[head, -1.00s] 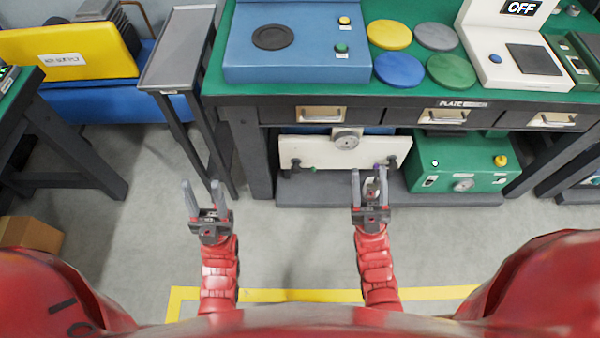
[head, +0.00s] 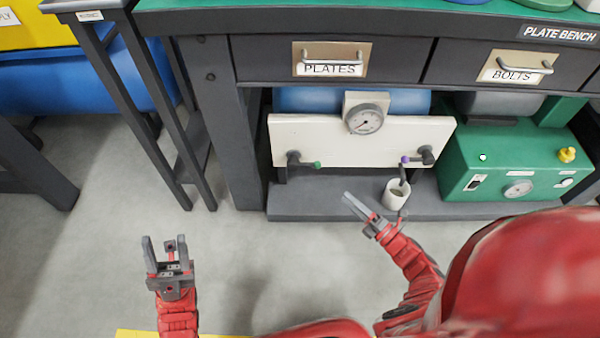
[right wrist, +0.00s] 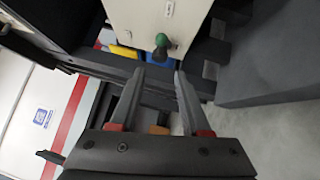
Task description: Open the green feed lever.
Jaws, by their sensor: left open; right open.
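The green feed lever (head: 316,164) is a short dark handle with a green tip, at the left of a white panel (head: 365,135) under the bench. In the right wrist view its green knob (right wrist: 162,40) lies just beyond and roughly between my right fingertips. My right gripper (head: 362,207) is open and empty, low in front of the shelf and to the right of the lever, apart from it. Its two fingers (right wrist: 159,73) show spread in the wrist view. My left gripper (head: 165,243) is open and empty over the floor at the left.
A purple-tipped lever (head: 407,160) is at the panel's right, above a white cup (head: 396,194). A gauge (head: 365,119) tops the panel. A green box (head: 515,165) stands right. The bench drawers (head: 330,60) overhang above. Floor at the left is clear.

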